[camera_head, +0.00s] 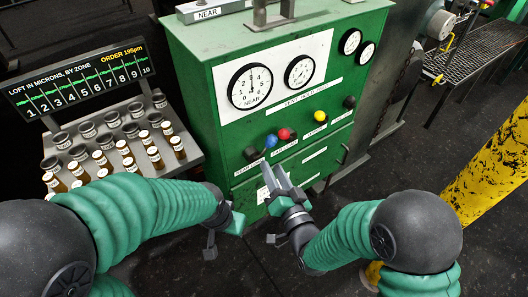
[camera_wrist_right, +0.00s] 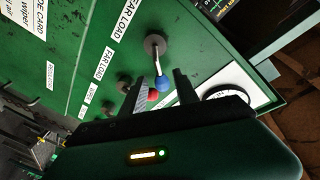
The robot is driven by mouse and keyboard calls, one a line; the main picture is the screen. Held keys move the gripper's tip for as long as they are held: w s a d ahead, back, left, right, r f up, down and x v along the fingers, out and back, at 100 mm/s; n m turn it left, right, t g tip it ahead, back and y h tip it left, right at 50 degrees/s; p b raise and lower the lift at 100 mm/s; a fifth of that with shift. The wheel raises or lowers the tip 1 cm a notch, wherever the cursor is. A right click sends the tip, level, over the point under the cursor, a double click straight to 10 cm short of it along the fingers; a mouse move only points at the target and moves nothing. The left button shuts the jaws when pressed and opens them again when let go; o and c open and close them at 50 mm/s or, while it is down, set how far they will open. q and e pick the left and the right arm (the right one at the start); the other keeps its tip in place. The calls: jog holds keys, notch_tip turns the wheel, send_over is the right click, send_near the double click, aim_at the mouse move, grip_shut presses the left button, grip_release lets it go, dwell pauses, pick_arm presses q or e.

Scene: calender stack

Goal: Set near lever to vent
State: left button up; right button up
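The near lever (camera_head: 271,141) has a blue knob on a round dark base, at the left end of the lever row on the green cabinet. In the right wrist view the blue knob (camera_wrist_right: 162,84) appears between my fingers, with a label ending "EAR LOAD" beside its base. My right gripper (camera_head: 273,178) is open, just below and in front of the blue knob; contact cannot be told. The right wrist view shows its two fingers (camera_wrist_right: 160,92) apart. My left gripper (camera_head: 225,236) hangs left of it, away from the levers; its fingers are unclear.
A red-knobbed lever (camera_head: 284,133) sits close beside the blue one. A yellow-knobbed lever (camera_head: 320,115) and a black knob (camera_head: 349,102) are farther right. Dial gauges (camera_head: 250,86) are above. A rack of jars (camera_head: 110,140) stands left, a yellow post (camera_head: 490,165) right.

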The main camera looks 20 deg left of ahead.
aim_at(265, 150)
jog(key=x, duration=0.5)
jog(key=d+x, duration=0.1)
jog(key=x, duration=0.2)
jog(key=shift+w, duration=0.35)
jog(key=shift+a, duration=0.55)
jog(key=c, duration=0.4)
jog(key=shift+d, duration=0.1)
grip_shut()
jog(key=shift+w+d, duration=0.1)
jog(key=shift+w+d, duration=0.1)
